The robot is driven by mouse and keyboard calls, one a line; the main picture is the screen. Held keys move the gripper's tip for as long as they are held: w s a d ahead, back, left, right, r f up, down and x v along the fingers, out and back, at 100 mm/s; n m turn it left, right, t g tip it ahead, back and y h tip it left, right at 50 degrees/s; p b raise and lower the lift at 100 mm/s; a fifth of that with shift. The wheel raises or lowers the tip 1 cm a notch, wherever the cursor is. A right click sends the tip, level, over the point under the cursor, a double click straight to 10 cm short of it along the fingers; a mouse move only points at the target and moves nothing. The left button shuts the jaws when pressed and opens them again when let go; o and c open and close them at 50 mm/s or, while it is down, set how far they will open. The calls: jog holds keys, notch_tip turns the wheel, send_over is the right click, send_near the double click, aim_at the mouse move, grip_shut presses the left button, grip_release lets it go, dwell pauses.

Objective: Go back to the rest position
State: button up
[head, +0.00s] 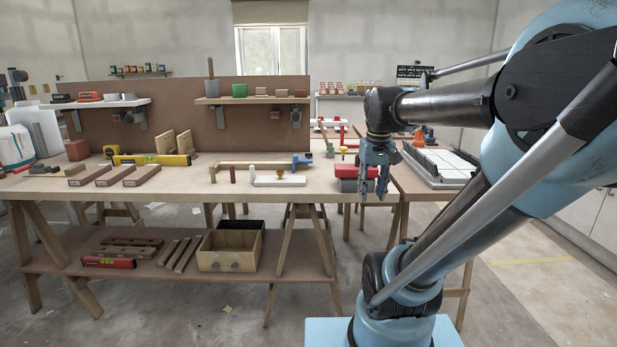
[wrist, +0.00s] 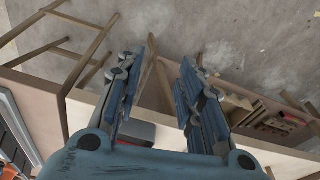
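My gripper (head: 374,188) hangs in the air with its fingers pointing down, near the right end of the long wooden workbench (head: 215,190). In the head view it overlaps a red and grey box (head: 349,172), and I cannot tell the exact gap between them. In the wrist view my gripper (wrist: 168,58) shows two blue fingers spread apart with nothing between them. Below them are the bench edge and the concrete floor. Part of the red and grey box (wrist: 135,131) shows behind the fingers.
Several brown blocks (head: 103,175), a yellow level (head: 152,160) and a blue-ended clamp (head: 302,160) lie on the bench. A wooden crate (head: 229,250) stands on its lower shelf (head: 160,281). A second table at right bears a tray of pale tiles (head: 440,165). Floor in front is clear.

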jog(key=s+f+m, duration=0.1)
jog(key=s+f, duration=0.9)
jog(key=f, duration=0.4)
jog(key=shift+s+d+f+t, duration=0.25)
jog(key=shift+d+t, duration=0.05)
jog(key=shift+d, duration=0.15)
jog(key=shift+w+f, duration=0.2)
jog(key=shift+w, duration=0.25)
